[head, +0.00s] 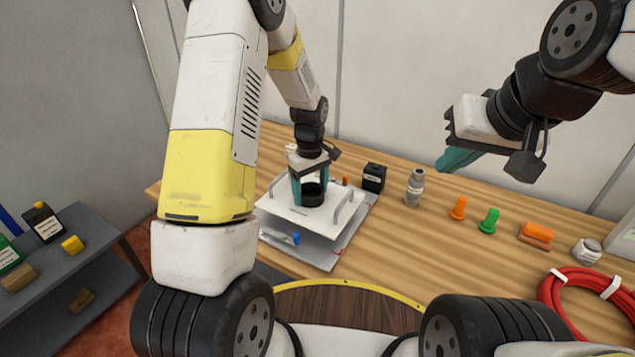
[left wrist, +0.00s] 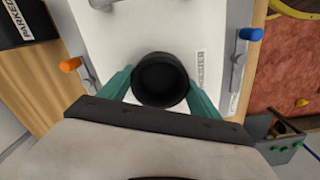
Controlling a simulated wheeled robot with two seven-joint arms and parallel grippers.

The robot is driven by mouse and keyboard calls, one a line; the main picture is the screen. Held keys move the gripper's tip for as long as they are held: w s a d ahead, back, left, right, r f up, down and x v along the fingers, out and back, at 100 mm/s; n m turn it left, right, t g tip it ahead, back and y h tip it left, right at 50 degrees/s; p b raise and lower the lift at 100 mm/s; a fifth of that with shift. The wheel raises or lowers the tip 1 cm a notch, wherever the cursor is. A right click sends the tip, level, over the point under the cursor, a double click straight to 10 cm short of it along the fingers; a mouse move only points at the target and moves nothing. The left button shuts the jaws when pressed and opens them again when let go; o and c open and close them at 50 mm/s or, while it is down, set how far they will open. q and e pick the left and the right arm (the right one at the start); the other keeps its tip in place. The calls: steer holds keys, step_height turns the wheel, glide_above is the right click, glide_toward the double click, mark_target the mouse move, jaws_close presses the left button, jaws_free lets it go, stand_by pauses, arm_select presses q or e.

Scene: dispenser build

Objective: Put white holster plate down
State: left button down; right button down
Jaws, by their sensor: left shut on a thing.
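The white holster plate (head: 285,199) is a flat white panel with grey handles and a black round holster (head: 313,196). It appears level, above a grey base (head: 342,243) on the table; whether they touch is hidden. My left gripper (head: 310,190) is shut on the black holster, its teal fingers on either side. In the left wrist view the fingers (left wrist: 160,88) flank the holster (left wrist: 160,79), with the white plate (left wrist: 190,30) beneath. My right gripper (head: 458,158) hangs above the table at the right, away from the plate; its finger gap is unclear.
A blue-tipped clamp (left wrist: 250,34) and an orange-tipped clamp (left wrist: 70,65) flank the plate. A black box (head: 374,178), grey bottle (head: 415,187), orange peg (head: 458,208), green peg (head: 489,221) and red cable coil (head: 552,290) lie to the right. A grey shelf (head: 90,250) stands left.

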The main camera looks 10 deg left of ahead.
arm_select(q)
steer(key=shift+f, duration=1.5)
steer(key=shift+f, duration=0.1)
steer(key=shift+c, duration=0.7)
jaws_free()
steer(key=shift+f, duration=0.1)
step_height(320, 180, up, 12)
step_height(320, 180, up, 9)
steer(key=m+t, duration=0.2)
glide_above(311, 200)
steer(key=s+a, duration=0.1)
steer(key=a, duration=0.1)
steer(key=s+r+m+t, duration=0.1)
steer(key=s+r+m, duration=0.1)
steer(key=s, duration=0.4)
steer(key=s+a+r+m+t+h, duration=0.1)
steer(key=s+r+m, duration=0.2)
steer(key=s+r, duration=0.2)
steer(key=s+r+m+t+h, duration=0.1)
steer(key=s+r, duration=0.3)
steer(key=s, duration=0.4)
steer(key=shift+s+a+m+t, duration=0.15)
steer(key=shift+s+m+t, duration=0.1)
steer(key=shift+m+t, duration=0.45)
